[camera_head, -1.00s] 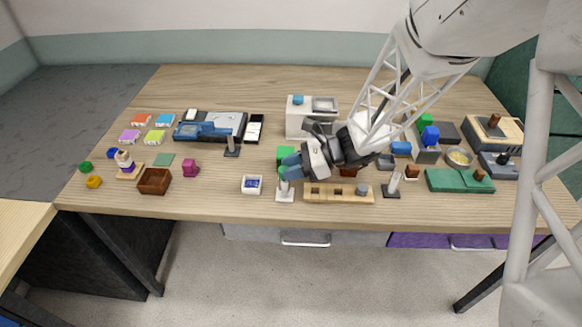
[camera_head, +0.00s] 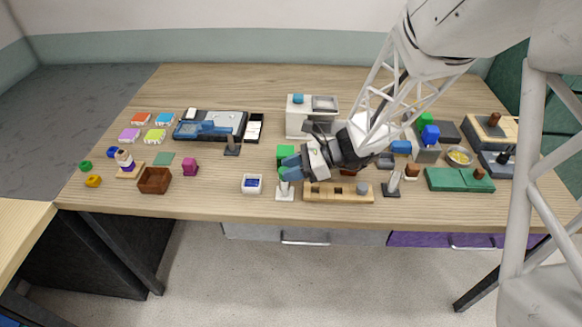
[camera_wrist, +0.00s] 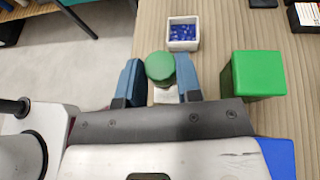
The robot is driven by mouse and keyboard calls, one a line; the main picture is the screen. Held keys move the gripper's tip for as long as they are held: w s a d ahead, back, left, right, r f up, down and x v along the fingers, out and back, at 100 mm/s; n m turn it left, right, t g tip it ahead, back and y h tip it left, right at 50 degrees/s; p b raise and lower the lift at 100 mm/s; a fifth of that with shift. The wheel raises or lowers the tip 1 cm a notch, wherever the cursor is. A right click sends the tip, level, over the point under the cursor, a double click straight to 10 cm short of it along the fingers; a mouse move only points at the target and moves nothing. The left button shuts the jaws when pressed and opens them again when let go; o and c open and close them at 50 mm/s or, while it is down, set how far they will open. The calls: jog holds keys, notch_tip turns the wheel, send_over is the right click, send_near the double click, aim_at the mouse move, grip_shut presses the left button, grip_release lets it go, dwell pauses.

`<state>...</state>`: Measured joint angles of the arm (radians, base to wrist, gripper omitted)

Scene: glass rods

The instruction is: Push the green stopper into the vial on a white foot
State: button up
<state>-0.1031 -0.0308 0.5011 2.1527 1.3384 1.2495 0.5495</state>
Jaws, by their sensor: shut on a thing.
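My gripper (camera_wrist: 158,68) has its two blue fingers on either side of the round green stopper (camera_wrist: 160,66) and is shut on it. In the head view my gripper (camera_head: 288,168) is at the front of the table, just above the vial on a white foot (camera_head: 285,194). A bit of green shows under the fingertips there. In the wrist view a pale part of the white foot (camera_wrist: 166,96) shows below the stopper. The stopper and fingers hide most of the vial, and I cannot tell whether the stopper touches its mouth.
A green block (camera_wrist: 258,74) stands close beside my gripper. A white box with blue contents (camera_head: 252,184) is to the left. A wooden rack (camera_head: 338,193) is close on the right, with a dark stand (camera_head: 392,187) past it. The table's front edge is near.

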jog(key=shift+f, duration=0.2)
jog(key=o, duration=0.6)
jog(key=v, duration=1.1)
dwell(1.0)
dwell(0.8)
